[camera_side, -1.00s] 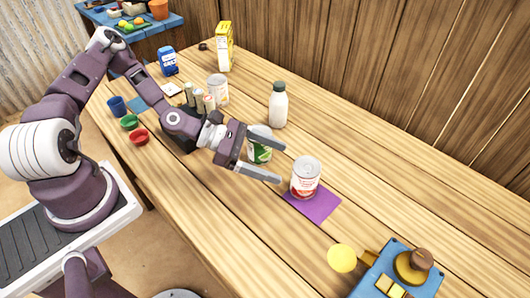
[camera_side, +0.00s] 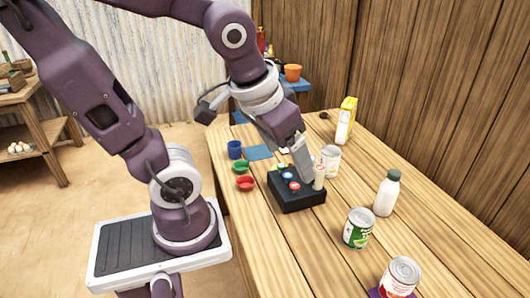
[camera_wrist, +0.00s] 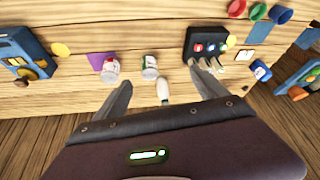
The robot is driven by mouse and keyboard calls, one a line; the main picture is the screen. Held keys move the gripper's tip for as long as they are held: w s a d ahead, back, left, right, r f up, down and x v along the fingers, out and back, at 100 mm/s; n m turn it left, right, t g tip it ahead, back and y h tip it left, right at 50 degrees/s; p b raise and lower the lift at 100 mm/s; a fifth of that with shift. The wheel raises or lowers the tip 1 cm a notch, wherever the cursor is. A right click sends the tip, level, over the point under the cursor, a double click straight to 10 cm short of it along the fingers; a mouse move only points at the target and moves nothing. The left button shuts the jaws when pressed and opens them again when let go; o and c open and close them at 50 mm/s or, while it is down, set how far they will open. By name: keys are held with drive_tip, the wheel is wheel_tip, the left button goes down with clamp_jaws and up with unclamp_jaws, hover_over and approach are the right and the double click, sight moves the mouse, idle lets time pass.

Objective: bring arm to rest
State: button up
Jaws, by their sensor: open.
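My gripper (camera_side: 303,158) is raised over the table near the black box in the side view, its fingers pointing down. In the wrist view my gripper (camera_wrist: 165,92) is open, its two fingers wide apart and empty. I cannot tell the exact gap between the fingers and the box.
A green-labelled can (camera_side: 358,228), a red-labelled can (camera_side: 400,276) on a purple mat and a white bottle (camera_side: 387,194) stand to the right. A white can (camera_side: 331,159) is behind the box. Red (camera_side: 245,183), green and blue cups stand left.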

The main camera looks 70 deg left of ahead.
sight(331, 151)
drive_tip(key=s+d+r+m+h, duration=0.1)
drive_tip(key=s+d+r+m, duration=0.1)
drive_tip(key=s, duration=0.3)
drive_tip(key=shift+d+r+m+t, duration=0.2)
drive_tip(key=shift+r+m+t, duration=0.1)
drive_tip(key=shift+t, duration=0.1)
drive_tip(key=shift+o, duration=0.5)
